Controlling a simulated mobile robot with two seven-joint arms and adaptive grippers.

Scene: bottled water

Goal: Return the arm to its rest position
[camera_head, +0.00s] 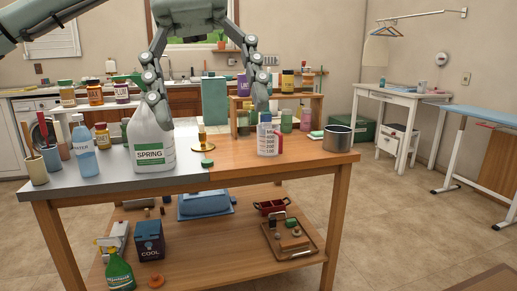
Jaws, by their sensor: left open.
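My left gripper (207,100) hangs over the table, its arm coming in from the upper left. Its two jointed fingers are spread wide and hold nothing between them. In the picture, the left finger overlaps the white jug labelled SPRING (148,146), which stands upright on the table's grey part. The right finger is in line with the measuring cup (267,143); I cannot tell whether either finger touches anything. A green cap (207,163) lies on the table (225,181) between jug and cup. My right gripper is not in view.
A blue water bottle (83,152) and utensil cups stand at the table's left end. A metal pot (337,139) stands at the right end. A small shelf with bottles is behind. A white desk (400,95) and ironing board (485,113) are at right, with open floor between.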

